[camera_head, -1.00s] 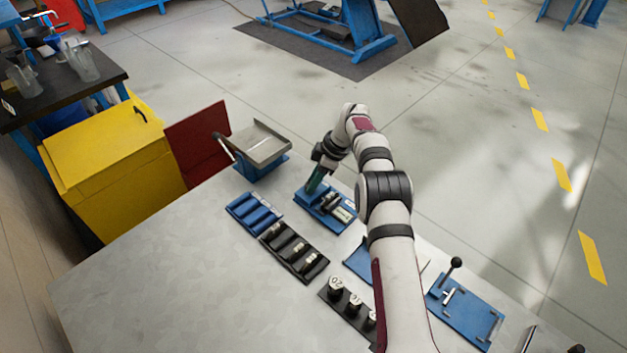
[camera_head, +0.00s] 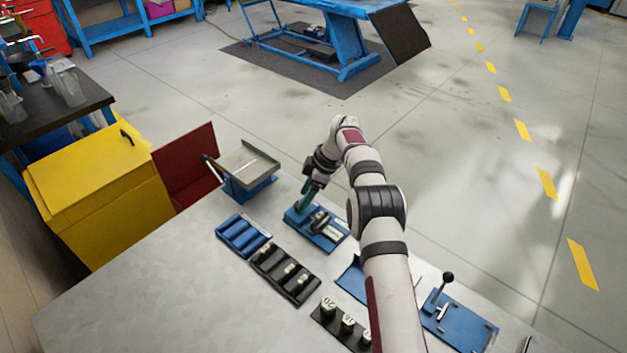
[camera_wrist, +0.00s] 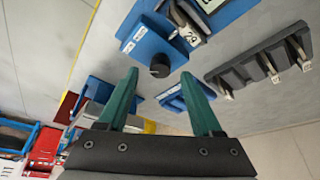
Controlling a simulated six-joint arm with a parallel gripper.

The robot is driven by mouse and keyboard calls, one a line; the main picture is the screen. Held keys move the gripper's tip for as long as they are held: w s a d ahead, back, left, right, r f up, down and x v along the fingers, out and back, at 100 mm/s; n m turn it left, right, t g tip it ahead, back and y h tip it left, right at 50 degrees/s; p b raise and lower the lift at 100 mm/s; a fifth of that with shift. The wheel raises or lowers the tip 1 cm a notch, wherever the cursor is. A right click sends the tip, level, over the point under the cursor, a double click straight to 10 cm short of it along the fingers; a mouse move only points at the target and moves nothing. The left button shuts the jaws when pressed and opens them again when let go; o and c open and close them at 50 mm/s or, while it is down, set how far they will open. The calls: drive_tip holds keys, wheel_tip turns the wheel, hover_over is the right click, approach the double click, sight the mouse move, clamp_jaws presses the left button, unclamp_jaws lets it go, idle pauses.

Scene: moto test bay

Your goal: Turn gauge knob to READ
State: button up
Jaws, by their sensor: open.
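The blue gauge fixture (camera_head: 334,243) sits near the table's far edge in the head view, and it also shows at the top of the wrist view (camera_wrist: 150,41). Its round black knob (camera_wrist: 160,66) stands on the blue base, with small white labels (camera_wrist: 128,46) beside it. The label text and the knob's pointer direction are too small to read. My gripper (camera_wrist: 160,73) has two green fingers spread apart with nothing between them. In the wrist view the knob appears between the fingertips, apart from both. In the head view my gripper (camera_head: 303,208) is over the fixture's left end.
A blue tray (camera_head: 243,236) and a black tray with several slots (camera_head: 284,274) lie left of the fixture. A metal tray on a blue stand (camera_head: 248,165) is behind. The table's left front is clear.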

drive_tip(key=w+v, duration=0.1)
drive_tip(key=v, duration=1.2)
drive_tip(key=shift+s+r, duration=0.45)
drive_tip(key=shift+s, duration=0.05)
drive_tip(key=s+a+r+m+h, duration=0.1)
drive_tip(key=s+r+m, duration=0.4)
drive_tip(key=s, duration=0.3)
drive_tip(key=s+r+m, duration=0.5)
drive_tip(key=s, duration=0.4)
drive_tip(key=s+f+m, duration=0.2)
drive_tip(key=s+m, duration=0.2)
drive_tip(key=s, duration=0.5)
drive_tip(key=s+f+m+h, duration=0.1)
drive_tip(key=s+m, duration=0.3)
drive_tip(key=s, duration=0.5)
drive_tip(key=s+f+m+g, duration=0.1)
drive_tip(key=s+f+m, duration=0.2)
drive_tip(key=s, duration=0.6)
drive_tip(key=shift+s+d+f+m+h, duration=0.15)
drive_tip(key=shift+f+m+h, duration=0.25)
drive_tip(key=shift+f, duration=0.2)
